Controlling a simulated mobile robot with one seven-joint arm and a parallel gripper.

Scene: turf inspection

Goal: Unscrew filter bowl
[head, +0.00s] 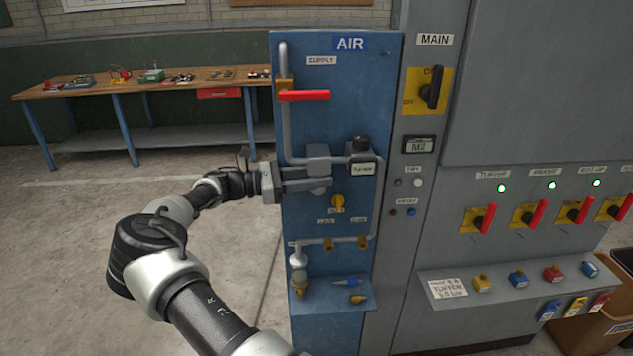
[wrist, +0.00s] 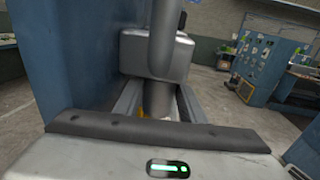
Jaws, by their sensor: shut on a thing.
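The filter's grey head block (head: 319,160) sits in the pipework on the blue AIR panel (head: 345,95). My gripper (head: 318,184) reaches in from the left just below that block. In the wrist view the block (wrist: 150,52) is straight ahead, with a grey pipe in front of it. The filter bowl (wrist: 158,98) shows as a grey cylinder under the block, between my two fingers. My gripper (wrist: 158,104) is shut on the bowl. The bowl's lower part is hidden by my gripper. In the head view my fingers cover most of the bowl.
A red-handled supply valve (head: 304,95) is above, and a gauge labelled display (head: 362,168) is to the right. A yellow knob (head: 338,200) is just below. A small shelf (head: 330,296) holds loose fittings. A workbench (head: 150,85) stands behind; floor at left is clear.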

